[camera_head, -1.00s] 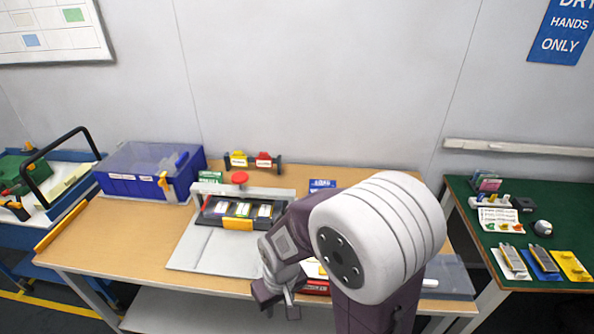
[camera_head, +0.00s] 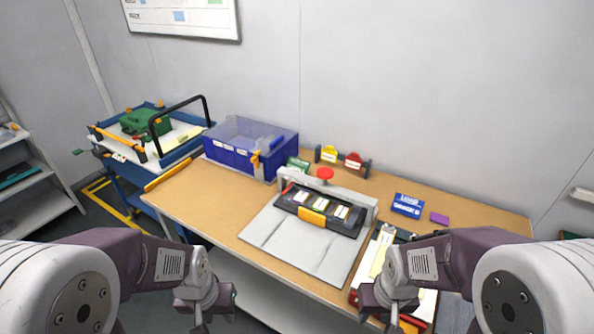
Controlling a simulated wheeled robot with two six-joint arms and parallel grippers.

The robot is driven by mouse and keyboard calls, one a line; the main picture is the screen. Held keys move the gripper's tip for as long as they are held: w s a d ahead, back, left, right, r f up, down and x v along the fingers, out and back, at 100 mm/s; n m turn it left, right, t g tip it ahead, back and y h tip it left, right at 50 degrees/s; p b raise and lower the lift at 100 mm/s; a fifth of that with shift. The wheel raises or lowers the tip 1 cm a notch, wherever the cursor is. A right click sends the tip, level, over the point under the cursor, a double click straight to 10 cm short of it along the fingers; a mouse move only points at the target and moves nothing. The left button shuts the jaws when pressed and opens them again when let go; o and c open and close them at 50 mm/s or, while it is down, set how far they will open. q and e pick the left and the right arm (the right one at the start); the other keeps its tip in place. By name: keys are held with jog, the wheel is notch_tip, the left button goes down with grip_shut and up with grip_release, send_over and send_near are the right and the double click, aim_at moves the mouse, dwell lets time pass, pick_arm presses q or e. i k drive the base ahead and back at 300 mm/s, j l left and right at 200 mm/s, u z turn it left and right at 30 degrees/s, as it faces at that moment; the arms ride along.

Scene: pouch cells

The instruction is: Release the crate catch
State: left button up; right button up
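The blue crate (camera_head: 232,158) stands at the back left of the wooden table, with its clear lid (camera_head: 252,131) down. An orange catch (camera_head: 256,160) sits on its front face towards the right corner. It looks upright against the wall of the crate, but its exact position is too small to tell. My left gripper (camera_head: 205,306) is low in front of the table, well below and nearer than the crate, with its fingers apart and empty. My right gripper (camera_head: 389,304) is over the table's front right, near a document tray, also apart and empty. Neither touches the crate.
A grey press fixture (camera_head: 287,243) with a red knob (camera_head: 325,173) holds several pouch cells right of the crate. Yellow and red tags (camera_head: 341,160) stand behind it. A blue trolley (camera_head: 180,153) with a black handle adjoins the table's left. The table's left front is bare.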

aim_at(254, 158)
jog(key=j, duration=0.75)
jog(key=i+j, duration=0.1)
jog(key=j, duration=0.7)
